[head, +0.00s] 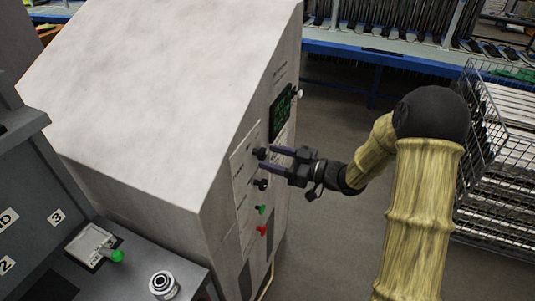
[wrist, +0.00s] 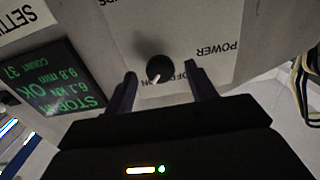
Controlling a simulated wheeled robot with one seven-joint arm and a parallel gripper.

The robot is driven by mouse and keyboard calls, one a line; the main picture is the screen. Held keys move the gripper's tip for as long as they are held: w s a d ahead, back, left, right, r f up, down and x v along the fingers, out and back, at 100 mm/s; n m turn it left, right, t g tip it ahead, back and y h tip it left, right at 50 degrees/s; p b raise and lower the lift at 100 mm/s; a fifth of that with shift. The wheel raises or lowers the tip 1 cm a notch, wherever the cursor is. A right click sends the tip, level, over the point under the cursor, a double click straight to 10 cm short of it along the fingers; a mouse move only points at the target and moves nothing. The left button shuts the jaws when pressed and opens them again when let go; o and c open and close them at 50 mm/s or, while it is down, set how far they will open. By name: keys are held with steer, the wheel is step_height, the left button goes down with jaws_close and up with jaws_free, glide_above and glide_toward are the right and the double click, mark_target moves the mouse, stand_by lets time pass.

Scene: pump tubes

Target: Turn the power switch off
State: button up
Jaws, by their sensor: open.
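The power switch is a dark round knob (wrist: 160,68) on the pale panel in the wrist view, beside the upside-down words POWER and OFF ON. A white mark on the knob points down and slightly left in that view. My gripper (wrist: 160,82) is open, with one finger on each side of the knob. I cannot tell whether the fingers touch it. In the head view my gripper (head: 267,158) reaches the cabinet's front from the right. A dark knob (head: 260,153) there shows by the fingertips.
The tall pale cabinet (head: 160,75) has a display (head: 281,112) above the knob, which also shows in the wrist view (wrist: 55,80). Below are another dark knob (head: 261,184), a green button (head: 261,209) and a red button (head: 262,230). A wire basket rack (head: 495,165) stands right, behind my arm.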

steer(key=shift+x, duration=1.1)
steer(key=shift+c, duration=0.5)
steer(key=c, duration=0.9)
